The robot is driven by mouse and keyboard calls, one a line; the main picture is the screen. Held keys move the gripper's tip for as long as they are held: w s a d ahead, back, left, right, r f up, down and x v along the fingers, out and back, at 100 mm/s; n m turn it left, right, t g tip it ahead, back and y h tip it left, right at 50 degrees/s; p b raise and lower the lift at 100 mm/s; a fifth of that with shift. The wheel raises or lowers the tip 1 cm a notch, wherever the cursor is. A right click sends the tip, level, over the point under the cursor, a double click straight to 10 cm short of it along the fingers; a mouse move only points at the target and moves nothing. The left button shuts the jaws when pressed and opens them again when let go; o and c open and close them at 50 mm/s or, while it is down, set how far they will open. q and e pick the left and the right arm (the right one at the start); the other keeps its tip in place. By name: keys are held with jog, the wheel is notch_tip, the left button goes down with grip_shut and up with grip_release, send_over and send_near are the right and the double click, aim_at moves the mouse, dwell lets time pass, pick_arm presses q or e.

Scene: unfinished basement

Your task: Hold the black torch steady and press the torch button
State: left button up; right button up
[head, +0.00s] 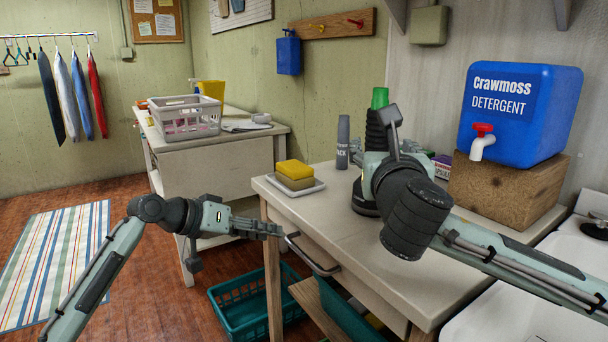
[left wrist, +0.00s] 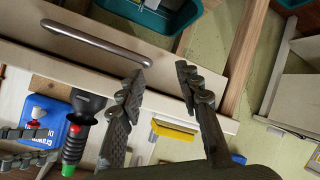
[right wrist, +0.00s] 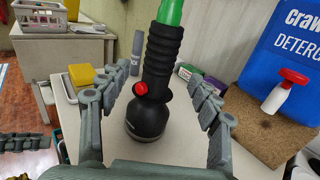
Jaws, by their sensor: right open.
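The black torch (right wrist: 152,100) stands upright on its wide head on the workbench, with a green end (head: 379,97) on top and a red button (right wrist: 141,88) on its side facing the right wrist camera. My right gripper (right wrist: 152,80) is open, with one finger on each side of the torch and visible gaps. In the head view my right wrist hides much of the torch. My left gripper (head: 281,230) is open and empty at the workbench's left front edge, near the drawer handle (left wrist: 97,43). The torch also shows in the left wrist view (left wrist: 88,100), left of the fingers.
A yellow sponge stack (head: 295,170) on a white tray and a grey bottle (head: 343,142) stand on the workbench (head: 330,205). A blue detergent container (head: 545,130) with a red-topped tap sits on a brown block (head: 505,190) at right. A teal basket (head: 250,305) is on the floor.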

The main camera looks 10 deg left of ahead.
aim_at(380, 140)
jog(key=shift+w, duration=0.55)
jog(key=w, duration=0.6)
jog(key=shift+w+a, duration=0.35)
jog(key=shift+a, duration=0.05)
pick_arm(q)
jog(key=d+r+n+h, duration=0.3)
jog(key=d+r, duration=0.1)
jog(key=r, duration=0.3)
jog(key=s+d+r+n+h, duration=0.1)
jog(key=d+r+n+h, duration=0.2)
jog(key=d+r, duration=0.2)
notch_tip(380, 140, up, 3)
jog(key=shift+s+r+h, duration=0.2)
jog(key=shift+s+h, duration=0.1)
jog(key=shift+h, duration=0.1)
jog(key=shift+d, duration=0.1)
pick_arm(e)
grip_shut()
pick_arm(q)
grip_shut()
